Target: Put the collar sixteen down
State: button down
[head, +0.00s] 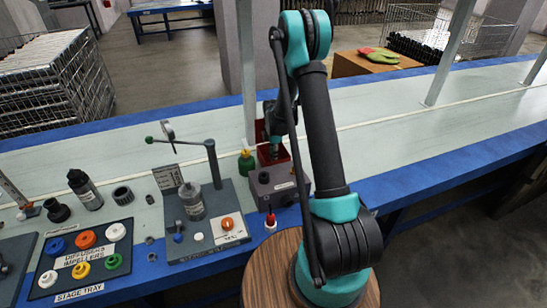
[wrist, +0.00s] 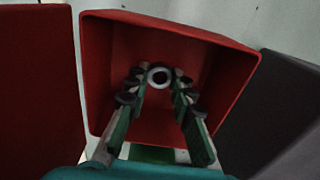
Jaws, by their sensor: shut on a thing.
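The collar sixteen shows in the wrist view as a small white ring (wrist: 151,74) with a dark centre. My gripper (wrist: 158,84) is shut on it, with the ring between the fingertips. No number can be read on it. The fingers point into an open red bin (wrist: 180,24), and the ring shows against the bin's inside. I cannot tell whether the ring touches the bin's floor. In the head view the red bin (head: 285,153) is partly hidden behind my arm, and the ring cannot be made out there.
Another red surface (wrist: 40,90) and a dark grey one (wrist: 295,95) flank the bin closely. A green bottle (head: 246,165) stands left of the bin, and a dark grey box (head: 270,187) in front. A stage tray (head: 125,225) with coloured rings lies left. The bench's right side is clear.

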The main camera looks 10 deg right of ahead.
jog(key=c, duration=1.3)
grip_release()
jog(key=shift+f, duration=0.1)
notch_tip(320, 180, up, 12)
jog(key=s+d+r+m+t, duration=0.1)
jog(key=s+r+m, duration=0.35)
jog(key=s, duration=0.25)
jog(key=s+d+r+m+t, duration=0.1)
jog(key=s+d+r+m, duration=0.15)
jog(key=s+m, duration=0.4)
jog(key=s+f+m+t, duration=0.1)
jog(key=s+m, duration=0.8)
jog(key=s, duration=1)
jog(key=shift+s+d+f+t, duration=0.2)
jog(key=shift+d+f+t, duration=0.2)
jog(key=shift+t, duration=0.2)
